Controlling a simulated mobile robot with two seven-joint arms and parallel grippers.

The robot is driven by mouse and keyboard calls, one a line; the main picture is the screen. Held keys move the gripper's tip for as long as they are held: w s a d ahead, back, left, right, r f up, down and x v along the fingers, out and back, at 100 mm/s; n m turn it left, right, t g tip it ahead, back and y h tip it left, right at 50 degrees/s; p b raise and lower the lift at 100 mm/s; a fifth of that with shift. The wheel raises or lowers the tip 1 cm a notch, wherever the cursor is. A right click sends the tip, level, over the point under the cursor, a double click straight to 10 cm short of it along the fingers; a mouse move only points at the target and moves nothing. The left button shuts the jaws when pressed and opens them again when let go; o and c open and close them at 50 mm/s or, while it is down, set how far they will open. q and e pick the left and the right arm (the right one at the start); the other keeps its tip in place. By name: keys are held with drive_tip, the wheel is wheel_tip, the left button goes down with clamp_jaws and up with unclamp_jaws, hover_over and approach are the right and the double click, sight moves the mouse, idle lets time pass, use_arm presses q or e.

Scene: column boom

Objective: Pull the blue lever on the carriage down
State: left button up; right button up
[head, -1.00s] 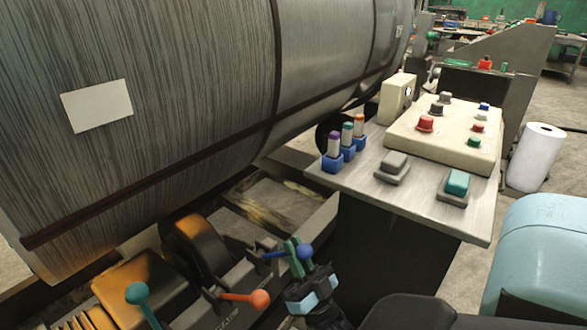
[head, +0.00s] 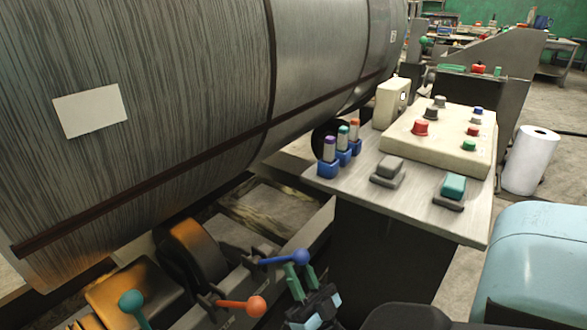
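The blue lever (head: 279,260) is on the carriage below the big drum, with a round blue knob at its right end. Its bar lies nearly level in the picture. My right gripper (head: 301,279) is just below the knob in the picture, its two green fingers apart with nothing seen between them. I cannot tell whether a finger touches the lever. An orange lever (head: 240,304) and a teal lever (head: 133,303) are on the same carriage, to the left. My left gripper is not in view.
The large grey drum (head: 190,90) fills the upper left. A control panel (head: 410,205) with buttons and several small blue-based switches stands to the right of the levers. A white roll (head: 529,160) stands on the floor beyond it.

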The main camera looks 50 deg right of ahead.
drive_tip(key=v, duration=0.5)
drive_tip(key=shift+b, duration=0.3)
